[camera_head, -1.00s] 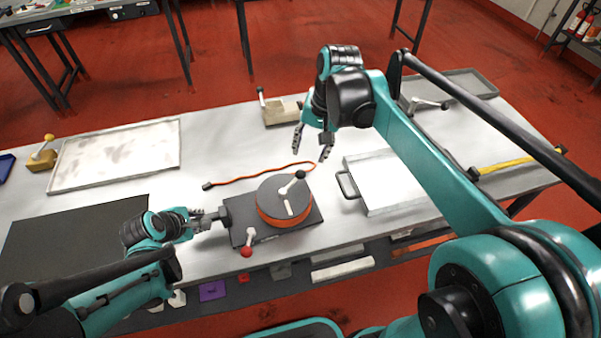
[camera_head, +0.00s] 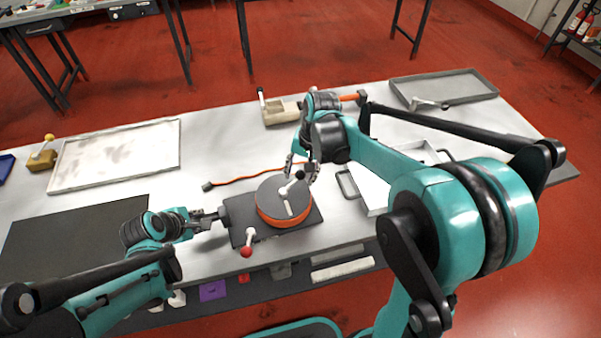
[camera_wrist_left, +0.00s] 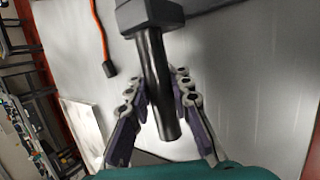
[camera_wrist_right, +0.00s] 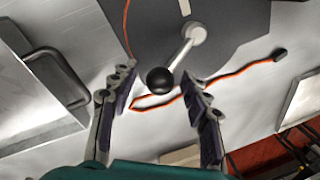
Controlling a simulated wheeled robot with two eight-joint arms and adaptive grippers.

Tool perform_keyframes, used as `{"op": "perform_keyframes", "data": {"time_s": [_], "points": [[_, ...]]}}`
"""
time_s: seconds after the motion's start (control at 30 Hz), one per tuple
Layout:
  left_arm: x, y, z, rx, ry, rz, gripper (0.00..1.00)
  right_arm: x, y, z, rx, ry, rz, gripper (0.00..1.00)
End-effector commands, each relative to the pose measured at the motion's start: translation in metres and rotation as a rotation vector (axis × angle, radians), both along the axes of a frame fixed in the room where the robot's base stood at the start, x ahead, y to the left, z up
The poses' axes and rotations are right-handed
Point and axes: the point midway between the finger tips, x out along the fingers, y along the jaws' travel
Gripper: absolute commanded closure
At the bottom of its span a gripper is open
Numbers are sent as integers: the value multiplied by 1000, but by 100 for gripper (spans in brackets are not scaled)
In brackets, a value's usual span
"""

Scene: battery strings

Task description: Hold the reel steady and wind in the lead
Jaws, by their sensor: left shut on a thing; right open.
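The reel (camera_head: 284,201) is a dark grey drum with an orange band of lead around its side, on a dark base plate. A crank with a black knob (camera_wrist_right: 160,80) stands on its top. The orange lead (camera_head: 240,180) runs over the table to a black plug (camera_head: 208,187). My left gripper (camera_head: 208,219) is shut on the black handle (camera_wrist_left: 160,85) at the left of the base. My right gripper (camera_head: 303,172) is open at the crank, and the knob lies between its fingers in the right wrist view, though contact cannot be told. A red-knobbed lever (camera_head: 246,250) is at the base's front.
A white lidded box with a black handle (camera_head: 348,184) stands right of the reel, partly behind my right arm. A beige clamp block (camera_head: 281,111) and grey tray (camera_head: 440,88) lie behind. A white tray (camera_head: 115,155) and black mat (camera_head: 70,240) lie left.

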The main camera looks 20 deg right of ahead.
Motion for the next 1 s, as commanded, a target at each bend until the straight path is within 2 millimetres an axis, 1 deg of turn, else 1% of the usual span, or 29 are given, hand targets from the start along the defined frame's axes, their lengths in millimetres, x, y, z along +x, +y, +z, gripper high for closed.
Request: {"op": "perform_keyframes", "data": {"time_s": [0.23,0.27,0.3,0.37,0.4,0.43,0.77,1.0], "points": [[1,1,0,1,-1,1,100,0,0,-1,0,0,0,53],[1,1,0,1,-1,1,100,0,0,-1,0,0,0,55],[1,1,0,1,-1,1,100,0,0,-1,0,0,0,66],[1,1,0,1,-1,1,100,0,0,-1,0,0,0,82],[1,1,0,0,-2,2,100,0,0,-1,0,0,0,92],[1,0,0,0,-2,2,100,0,0,-1,0,0,0,100],[1,0,0,-1,-2,1,100,1,1,-1,0,0,18,100],[1,0,1,-1,-2,1,100,8,5,-1,0,1,124,100]]}}
